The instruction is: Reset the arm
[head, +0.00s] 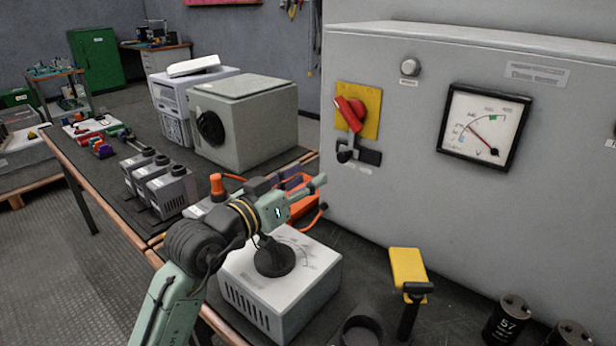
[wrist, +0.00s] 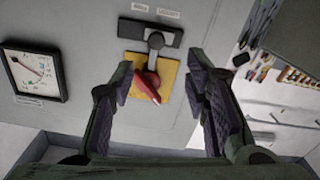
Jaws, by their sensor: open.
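My arm reaches in from the lower left in the head view, over the bench. My gripper (head: 317,184) is at its end, in front of the grey cabinet; in the wrist view the gripper (wrist: 158,88) is open with nothing between its fingers. Beyond the fingers, the red rotary handle (wrist: 148,84) on its yellow plate (wrist: 178,72) shows on the cabinet, apart from the gripper. In the head view the red handle (head: 350,113) is tilted, with a small black lever (head: 347,151) below it.
A white box with a black dial (head: 275,258) stands under the arm. A yellow-headed tool (head: 408,268) and black capacitors (head: 508,318) stand to the right. A grey box (head: 245,120) is behind. The grey cabinet (head: 450,200) with a gauge (head: 484,127) closes off the right.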

